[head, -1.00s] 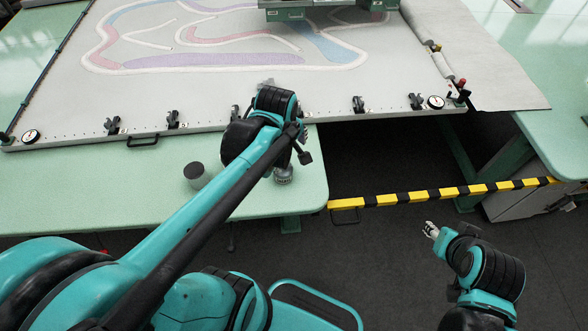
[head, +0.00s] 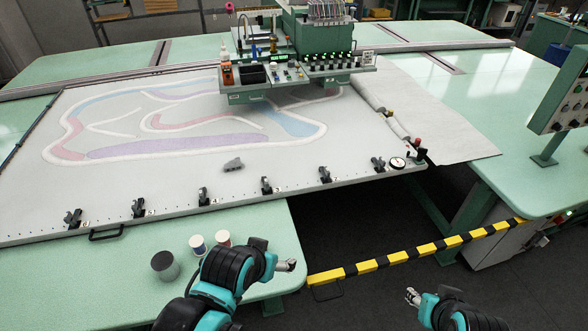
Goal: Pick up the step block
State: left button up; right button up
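A small grey stepped block (head: 233,165), which looks like the step block, lies on the pale cloth of the frame, just behind the row of clamps. My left gripper (head: 290,265) is over the right front corner of the green table, in front of the frame and well short of the block. No object shows in it, but its fingers are too small to tell open from shut. My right gripper (head: 409,296) is low over the dark floor gap at the right. Its fingertips look apart, with nothing between them.
Black clamps (head: 266,186) line the frame's front edge. A grey cup (head: 165,265) and two small pots (head: 197,244) stand on the green table (head: 120,270) beside my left arm. The green machine head (head: 300,75) stands behind the block. A yellow-black bar (head: 420,252) crosses the gap.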

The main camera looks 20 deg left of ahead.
aim_at(235, 164)
jog(key=i+l+u, duration=0.15)
jog(key=i+u, duration=0.2)
jog(key=i+l+u, duration=0.2)
jog(key=u, duration=0.2)
jog(key=i+l+u, duration=0.35)
jog(key=i, duration=0.05)
